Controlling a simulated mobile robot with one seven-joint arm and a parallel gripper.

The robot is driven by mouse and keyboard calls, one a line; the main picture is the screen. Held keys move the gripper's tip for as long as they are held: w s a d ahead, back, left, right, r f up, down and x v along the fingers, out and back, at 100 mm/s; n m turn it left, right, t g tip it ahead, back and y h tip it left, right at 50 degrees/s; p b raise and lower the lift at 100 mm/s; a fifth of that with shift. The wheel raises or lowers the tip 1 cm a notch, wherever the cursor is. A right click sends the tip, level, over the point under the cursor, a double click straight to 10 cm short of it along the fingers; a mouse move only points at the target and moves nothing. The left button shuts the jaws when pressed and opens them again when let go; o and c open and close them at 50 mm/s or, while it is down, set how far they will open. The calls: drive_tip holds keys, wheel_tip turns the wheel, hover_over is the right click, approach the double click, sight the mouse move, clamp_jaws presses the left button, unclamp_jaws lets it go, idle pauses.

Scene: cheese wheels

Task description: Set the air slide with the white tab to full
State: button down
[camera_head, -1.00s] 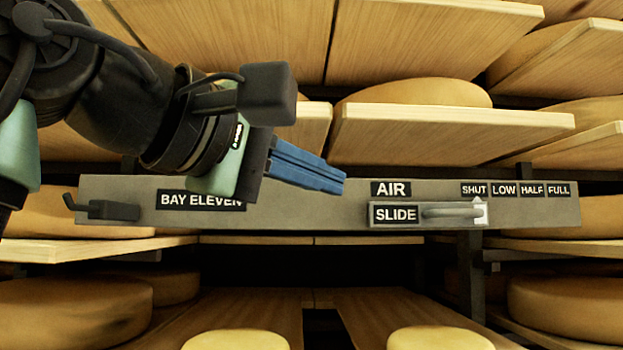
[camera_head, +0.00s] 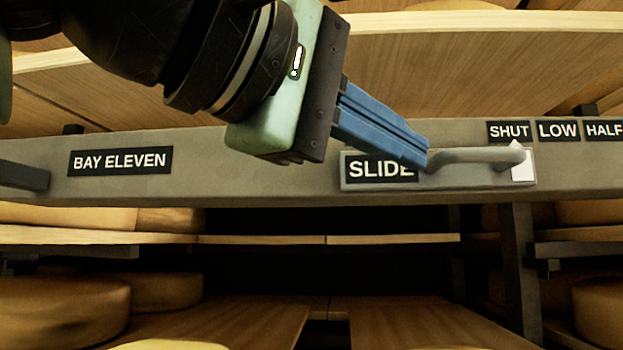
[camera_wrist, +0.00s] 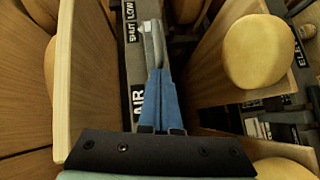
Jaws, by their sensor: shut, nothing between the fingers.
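The air slide (camera_head: 468,177) is a grey plate on the grey rail, with a SLIDE label, a grey bar handle (camera_head: 475,154) and a white tab (camera_head: 522,165) at its right end. The tab's pointer stands under the SHUT label (camera_head: 509,131). My gripper (camera_head: 424,160) is shut and empty, its blue fingertips at the left end of the handle, seemingly touching or very near it. In the wrist view the blue fingers (camera_wrist: 160,75) point along the handle (camera_wrist: 158,45), with the white tab (camera_wrist: 146,27) beyond.
The LOW (camera_head: 558,130) and HALF (camera_head: 603,130) labels follow to the right; FULL is out of view. A BAY ELEVEN label (camera_head: 120,161) is on the rail's left. A wooden shelf (camera_head: 480,75) is above the rail, with cheese wheels (camera_head: 60,310) below.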

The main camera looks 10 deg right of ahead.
drive_tip(key=shift+s+d, duration=0.2)
drive_tip(key=shift+a, duration=0.35)
drive_tip(key=shift+s+d, duration=0.1)
drive_tip(key=s+d+b, duration=0.2)
drive_tip(key=s+d, duration=0.2)
drive_tip(key=d, duration=1.1)
drive_tip(key=shift+b, duration=0.4)
drive_tip(key=shift+s, duration=0.1)
